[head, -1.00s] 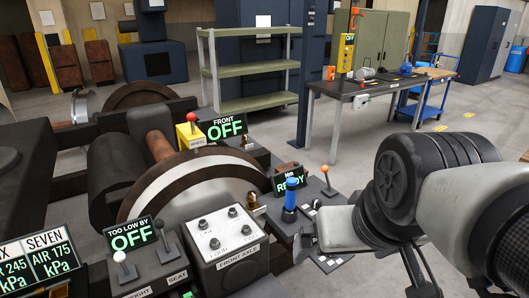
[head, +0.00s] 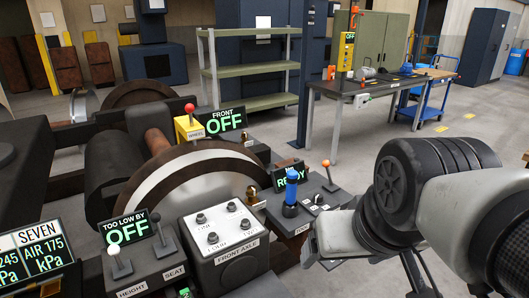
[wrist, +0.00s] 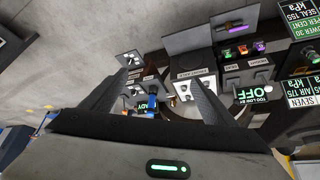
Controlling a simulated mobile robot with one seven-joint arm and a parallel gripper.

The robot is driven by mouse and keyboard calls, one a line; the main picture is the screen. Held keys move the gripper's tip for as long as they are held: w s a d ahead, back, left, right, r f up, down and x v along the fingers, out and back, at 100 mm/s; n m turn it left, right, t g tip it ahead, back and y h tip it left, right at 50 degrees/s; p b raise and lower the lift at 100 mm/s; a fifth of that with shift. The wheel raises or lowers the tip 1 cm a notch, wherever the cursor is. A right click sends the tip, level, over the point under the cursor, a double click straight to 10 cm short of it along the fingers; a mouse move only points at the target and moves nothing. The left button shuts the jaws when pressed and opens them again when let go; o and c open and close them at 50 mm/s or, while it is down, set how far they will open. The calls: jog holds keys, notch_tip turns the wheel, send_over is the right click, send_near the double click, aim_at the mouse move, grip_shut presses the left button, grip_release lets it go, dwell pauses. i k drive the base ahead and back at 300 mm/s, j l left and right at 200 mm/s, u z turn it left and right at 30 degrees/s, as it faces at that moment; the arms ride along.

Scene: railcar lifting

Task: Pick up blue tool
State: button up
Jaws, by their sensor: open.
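The blue tool (head: 291,190) stands upright in a dark round base on the control console, beside the READY display. It also shows in the wrist view (wrist: 152,101), between the two fingers in the picture. My gripper (head: 308,246) is just right of and nearer than the blue tool in the head view, with its fingers partly out of sight. In the wrist view my gripper (wrist: 158,76) has its fingers wide apart with nothing held. I cannot tell the exact gap between the fingers and the tool.
The FRONT AXLE box (head: 222,232) with several small knobs stands left of the tool. An orange-topped lever (head: 328,174) stands close at its right. The height and seat levers (head: 118,258) and a red-knobbed yellow wheel lever (head: 189,122) are farther left. Open floor lies behind.

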aim_at(292, 177)
jog(key=i+l, duration=0.55)
jog(key=i+l+u, duration=0.1)
jog(key=u, duration=0.3)
jog(key=i+l+u, duration=0.1)
jog(key=l+u, duration=0.15)
jog(key=u, duration=0.15)
jog(key=l+u, duration=0.2)
jog(key=u, duration=0.95)
jog(key=i+l, duration=0.05)
